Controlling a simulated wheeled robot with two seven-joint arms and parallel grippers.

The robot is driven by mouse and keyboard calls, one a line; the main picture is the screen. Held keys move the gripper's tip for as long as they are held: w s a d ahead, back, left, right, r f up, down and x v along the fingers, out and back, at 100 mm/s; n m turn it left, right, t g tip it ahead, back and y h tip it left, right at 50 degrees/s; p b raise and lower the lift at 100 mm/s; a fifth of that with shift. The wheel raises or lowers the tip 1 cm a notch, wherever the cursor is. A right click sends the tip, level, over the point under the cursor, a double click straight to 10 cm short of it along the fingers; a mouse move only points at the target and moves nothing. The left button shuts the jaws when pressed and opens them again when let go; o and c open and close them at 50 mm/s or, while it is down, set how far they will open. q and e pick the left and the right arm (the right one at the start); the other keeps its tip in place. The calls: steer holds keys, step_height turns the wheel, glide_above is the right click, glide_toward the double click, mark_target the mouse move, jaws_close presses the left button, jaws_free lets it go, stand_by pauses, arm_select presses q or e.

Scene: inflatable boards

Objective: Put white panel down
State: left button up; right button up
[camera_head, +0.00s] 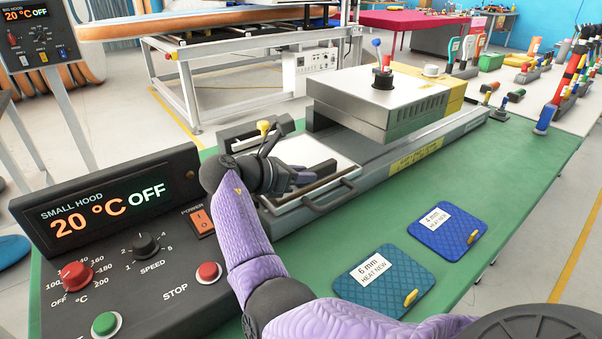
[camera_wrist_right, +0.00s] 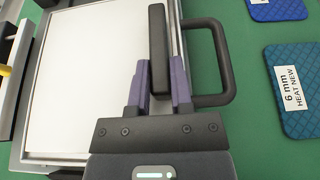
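The white panel (camera_head: 310,154) lies flat at the open front bed of the grey press machine (camera_head: 378,97), within a metal frame. In the right wrist view the white panel (camera_wrist_right: 97,75) fills much of the left side, with a black bar handle (camera_wrist_right: 157,40) along its right edge. My right gripper (camera_head: 308,176) is over the panel's near edge. In the wrist view its purple fingers (camera_wrist_right: 160,92) stand on both sides of the bar and appear closed on it. Whether the panel rests fully on the bed is hard to tell. My left gripper is not in view.
A looped black handle (camera_head: 330,200) sticks out at the bed's near side. Blue pads marked 6 mm (camera_head: 377,282) and 4 mm (camera_head: 446,231) lie on the green table (camera_head: 505,190). The Small Hood control box (camera_head: 120,235) stands at left.

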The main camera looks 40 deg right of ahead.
steer(key=o, duration=0.4)
steer(key=shift+o, duration=0.2)
steer(key=shift+a+r, duration=0.2)
steer(key=shift+r, duration=0.1)
steer(key=p+v, duration=0.3)
steer(key=v, duration=0.8)
steer(key=shift+a, duration=0.2)
steer(key=shift+w+r, duration=0.1)
